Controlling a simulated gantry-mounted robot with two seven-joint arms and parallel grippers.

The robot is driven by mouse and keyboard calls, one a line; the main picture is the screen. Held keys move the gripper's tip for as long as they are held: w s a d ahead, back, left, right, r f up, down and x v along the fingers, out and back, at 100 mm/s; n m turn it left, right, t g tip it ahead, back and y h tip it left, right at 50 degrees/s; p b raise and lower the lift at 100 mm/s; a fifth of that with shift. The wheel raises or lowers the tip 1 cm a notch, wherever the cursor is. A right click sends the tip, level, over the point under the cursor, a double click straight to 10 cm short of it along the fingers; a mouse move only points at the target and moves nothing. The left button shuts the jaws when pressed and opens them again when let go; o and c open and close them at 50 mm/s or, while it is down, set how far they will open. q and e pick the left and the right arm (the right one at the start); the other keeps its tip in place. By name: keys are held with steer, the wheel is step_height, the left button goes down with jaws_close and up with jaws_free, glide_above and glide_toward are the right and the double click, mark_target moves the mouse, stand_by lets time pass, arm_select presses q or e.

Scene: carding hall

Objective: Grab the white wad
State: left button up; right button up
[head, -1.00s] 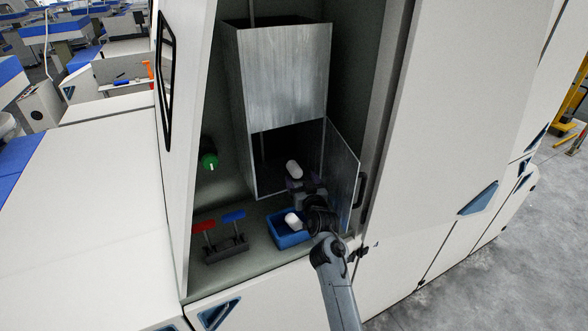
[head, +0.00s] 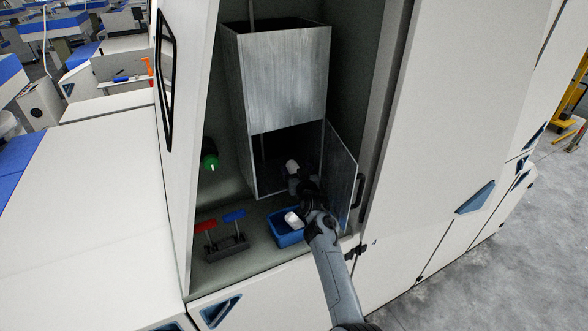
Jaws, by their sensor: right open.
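A white wad (head: 292,166) shows inside the dark lower opening of the grey metal chute (head: 278,75). A second white piece (head: 293,219) is at the blue bin (head: 285,238) below it, partly hidden by my arm. My right gripper (head: 294,179) is at the chute opening, just below and very near the upper wad. It is open; its dark fingers are hard to make out against the dark inside, and I cannot tell whether they touch the wad. My left gripper is not in view.
The chute's small door (head: 341,175) stands open just right of my right arm. A stand with a red-topped lever (head: 205,226) and a blue-topped lever (head: 234,216) is left of the bin. A green knob (head: 210,163) is on the cabinet's inner left wall.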

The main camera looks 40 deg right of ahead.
steer(key=c, duration=1)
steer(key=shift+c, duration=0.8)
